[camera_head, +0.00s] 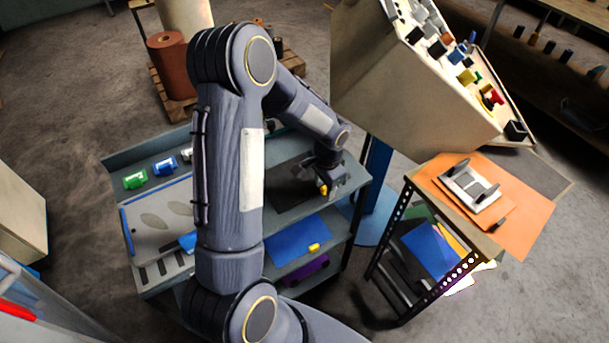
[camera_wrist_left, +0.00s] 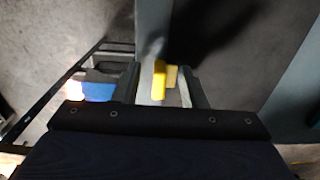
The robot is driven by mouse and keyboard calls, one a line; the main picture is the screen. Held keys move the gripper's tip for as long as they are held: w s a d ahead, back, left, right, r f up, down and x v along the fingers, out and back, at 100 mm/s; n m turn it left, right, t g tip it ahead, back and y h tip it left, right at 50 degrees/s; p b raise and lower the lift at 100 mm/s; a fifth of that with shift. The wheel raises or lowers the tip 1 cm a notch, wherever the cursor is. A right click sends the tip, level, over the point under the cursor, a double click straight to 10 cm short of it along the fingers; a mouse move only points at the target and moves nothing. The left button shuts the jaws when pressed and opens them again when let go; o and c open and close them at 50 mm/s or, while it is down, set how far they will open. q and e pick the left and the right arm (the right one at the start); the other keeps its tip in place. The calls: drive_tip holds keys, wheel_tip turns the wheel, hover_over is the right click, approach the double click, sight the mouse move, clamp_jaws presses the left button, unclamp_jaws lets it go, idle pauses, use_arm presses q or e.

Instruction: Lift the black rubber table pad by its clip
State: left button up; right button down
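The black rubber pad (camera_head: 287,192) lies flat on the right part of the grey trolley's top, partly hidden by my left arm. A yellow clip (camera_head: 323,190) is at its right edge, near the trolley's edge. My left gripper (camera_head: 324,183) is right at this clip. In the left wrist view, the yellow clip (camera_wrist_left: 159,80) stands between the two fingertips of my left gripper (camera_wrist_left: 160,78), with a gap visible on both sides. The gripper is open. The dark pad (camera_wrist_left: 215,25) shows beyond it. My right gripper is not in view.
A blue sheet (camera_head: 297,240) with another yellow clip lies on a lower shelf. A side table with an orange board (camera_head: 535,215) stands at right, below a large beige machine (camera_head: 400,90).

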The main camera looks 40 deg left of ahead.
use_arm(q)
clamp_jaws()
drive_tip(key=shift+r, duration=0.15)
idle(0.4)
